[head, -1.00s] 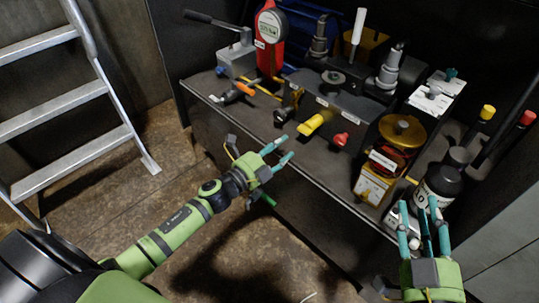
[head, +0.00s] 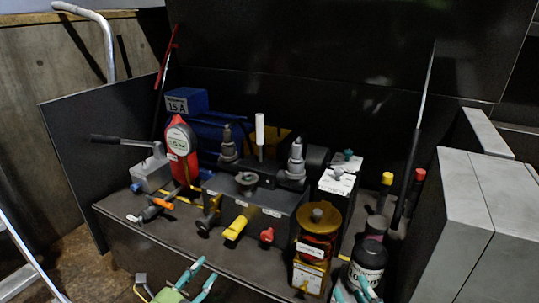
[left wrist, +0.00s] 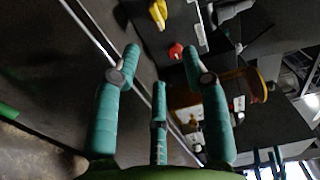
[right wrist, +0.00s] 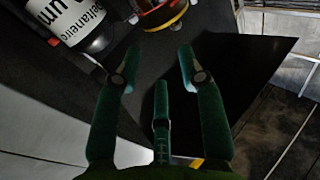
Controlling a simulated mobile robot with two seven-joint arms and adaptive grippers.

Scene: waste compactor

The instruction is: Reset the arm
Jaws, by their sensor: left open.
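My left gripper (head: 204,272) is at the bottom edge of the head view, in front of the workbench (head: 160,248). In the left wrist view its fingers (left wrist: 160,55) are spread with nothing between them; the red knob (left wrist: 176,51) and yellow handle (left wrist: 158,14) lie beyond. My right gripper (head: 352,291) is partly cut off at the bottom of the head view, near the dark bottle (head: 366,270). In the right wrist view its fingers (right wrist: 158,55) are apart and empty. Most of both arms is out of the head view.
The bench carries a grey valve block (head: 255,207), a red gauge (head: 180,150), a lever unit (head: 152,172) and an amber canister (head: 314,235). Grey cabinets (head: 490,215) stand at the right. A ladder (head: 25,265) stands at the left.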

